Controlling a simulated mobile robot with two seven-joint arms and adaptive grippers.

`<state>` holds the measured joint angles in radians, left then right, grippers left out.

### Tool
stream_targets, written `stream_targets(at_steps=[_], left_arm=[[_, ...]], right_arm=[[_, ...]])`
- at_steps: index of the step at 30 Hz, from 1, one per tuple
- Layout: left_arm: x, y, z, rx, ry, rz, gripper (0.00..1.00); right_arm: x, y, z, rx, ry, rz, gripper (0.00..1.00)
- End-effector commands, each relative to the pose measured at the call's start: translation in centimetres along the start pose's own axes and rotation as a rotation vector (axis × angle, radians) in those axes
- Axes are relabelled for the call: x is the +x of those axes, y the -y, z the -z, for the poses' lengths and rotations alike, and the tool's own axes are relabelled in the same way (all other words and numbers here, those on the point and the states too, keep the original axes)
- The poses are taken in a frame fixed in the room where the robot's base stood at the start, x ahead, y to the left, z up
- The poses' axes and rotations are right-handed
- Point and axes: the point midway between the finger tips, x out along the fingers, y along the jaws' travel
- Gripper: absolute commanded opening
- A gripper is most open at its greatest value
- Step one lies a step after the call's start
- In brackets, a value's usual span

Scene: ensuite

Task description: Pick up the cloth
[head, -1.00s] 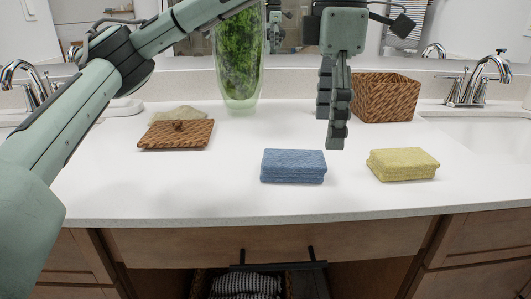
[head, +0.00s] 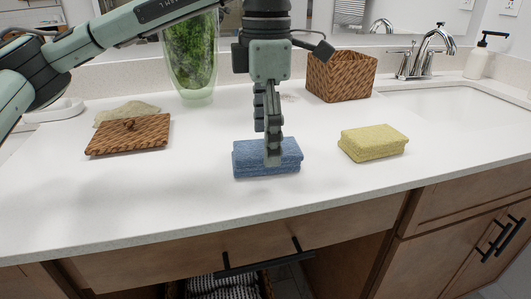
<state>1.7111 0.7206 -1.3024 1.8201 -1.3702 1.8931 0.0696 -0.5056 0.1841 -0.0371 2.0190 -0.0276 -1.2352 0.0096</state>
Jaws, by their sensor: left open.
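A folded blue cloth (head: 252,160) lies on the white counter, near the middle of the head view. A folded yellow cloth (head: 373,143) lies to its right. A third, beige-green cloth (head: 128,111) lies flat at the left, partly behind a woven lid. My left gripper (head: 271,160) points down at the blue cloth, with its fingers in front of part of it. The fingers are seen nearly edge-on and are open. Whether they touch the cloth cannot be told. My right gripper is out of view.
The woven lid (head: 130,134) lies on the counter (head: 200,215) at left. A wicker basket (head: 341,76) and a glass vase with greenery (head: 192,60) stand at the back. A sink with a faucet (head: 428,52) and a soap dispenser (head: 482,58) are at right.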

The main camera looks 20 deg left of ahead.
Motion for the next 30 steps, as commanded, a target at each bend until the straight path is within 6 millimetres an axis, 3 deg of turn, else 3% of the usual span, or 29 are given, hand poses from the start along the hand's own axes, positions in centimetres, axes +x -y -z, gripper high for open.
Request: stream_targets(at_steps=[4, 11, 24, 30], left_arm=[[1.36, -0.02, 0.11, -0.001, -0.002, -0.001, 0.83], [1.52, -0.01, 0.09, 0.000, -0.001, -0.001, 0.83], [1.49, -0.02, 0.08, 0.000, -0.001, -0.001, 0.30], [1.46, -0.02, 0.07, 0.000, -0.001, -0.001, 0.29]], right_arm=[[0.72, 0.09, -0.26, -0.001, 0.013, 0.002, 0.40], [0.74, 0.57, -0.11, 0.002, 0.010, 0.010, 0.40], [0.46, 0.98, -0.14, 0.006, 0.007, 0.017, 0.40], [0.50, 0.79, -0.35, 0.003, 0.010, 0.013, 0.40]])
